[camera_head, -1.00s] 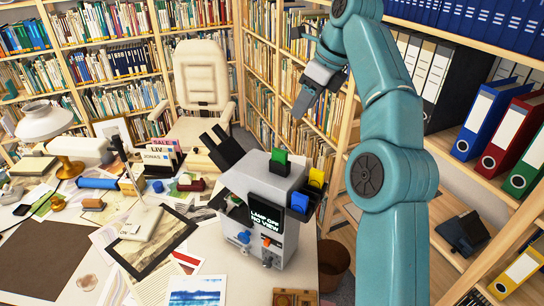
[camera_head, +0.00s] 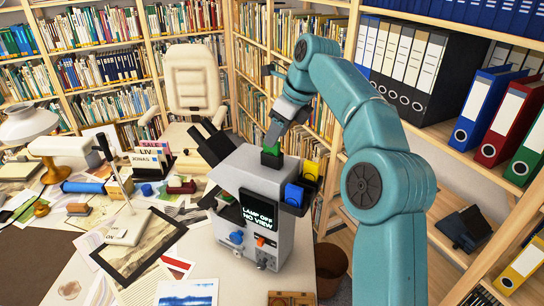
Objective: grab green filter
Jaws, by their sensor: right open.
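The green filter (camera_head: 271,155) sits on top of the grey machine (camera_head: 254,188), near its back right edge. The machine's dark screen reads "LAMP OFF NO VIEW". My right gripper (camera_head: 272,138) is open and points down at the green filter from above. Its fingertips are at or just above the filter's top; I cannot tell if they touch it. A yellow filter (camera_head: 311,171) and a blue filter (camera_head: 293,195) sit in dark holders on the machine's right side. My left gripper is not in view.
A cream office chair (camera_head: 193,80) stands behind the desk. Papers, a picture frame (camera_head: 139,247) and a white lamp (camera_head: 31,125) lie or stand on the desk at left. Shelves with binders (camera_head: 483,107) rise at right, behind my right arm.

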